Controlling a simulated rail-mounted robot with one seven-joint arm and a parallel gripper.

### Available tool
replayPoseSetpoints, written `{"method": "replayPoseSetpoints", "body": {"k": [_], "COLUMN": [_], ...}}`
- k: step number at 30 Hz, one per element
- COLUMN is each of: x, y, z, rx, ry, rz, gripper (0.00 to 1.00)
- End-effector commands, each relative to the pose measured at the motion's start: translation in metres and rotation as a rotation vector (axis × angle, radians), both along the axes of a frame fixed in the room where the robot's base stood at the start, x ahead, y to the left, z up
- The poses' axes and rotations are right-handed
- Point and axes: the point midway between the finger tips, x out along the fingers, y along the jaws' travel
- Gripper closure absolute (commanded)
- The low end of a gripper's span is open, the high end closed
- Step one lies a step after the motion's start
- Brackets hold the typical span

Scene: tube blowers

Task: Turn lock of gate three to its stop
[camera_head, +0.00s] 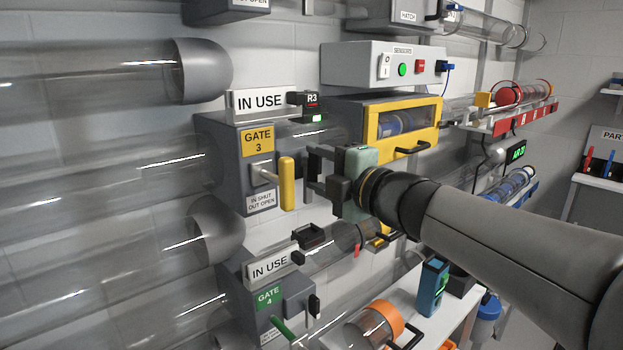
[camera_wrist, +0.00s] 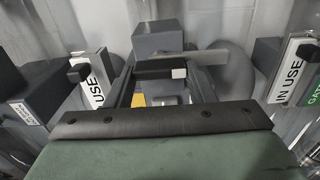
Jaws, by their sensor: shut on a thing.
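Gate three is a dark grey box (camera_head: 229,180) on the wall with a yellow GATE 3 plate (camera_head: 257,141) and a yellow handle (camera_head: 287,183) hanging upright at its front. My gripper (camera_head: 316,168) is just right of that handle, level with the box. Its jaws are shut on a small dark lock piece at the box's right side. The fingers mostly hide this piece in the head view. The exact angle of the lock is hard to tell.
An IN USE sign (camera_head: 260,101) with a tag marked R3 (camera_head: 312,99) stands above gate three. Gate four (camera_head: 268,297) is below, with a green handle. A yellow-framed hatch (camera_head: 402,131) is close above my wrist. Clear tubes fill the left.

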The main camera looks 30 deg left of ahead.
Motion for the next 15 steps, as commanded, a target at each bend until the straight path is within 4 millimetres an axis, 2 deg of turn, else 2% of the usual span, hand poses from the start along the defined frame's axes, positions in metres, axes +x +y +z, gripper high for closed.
{"method": "replayPoseSetpoints", "body": {"k": [6, 15], "x": [0.0058, 0.0063], "y": [-0.0072, -0.0077], "z": [-0.0002, 0.0000], "rx": [-0.012, -0.014], "ry": [-0.027, -0.031], "rz": [-0.015, -0.016], "gripper": [0.92, 0.92]}}
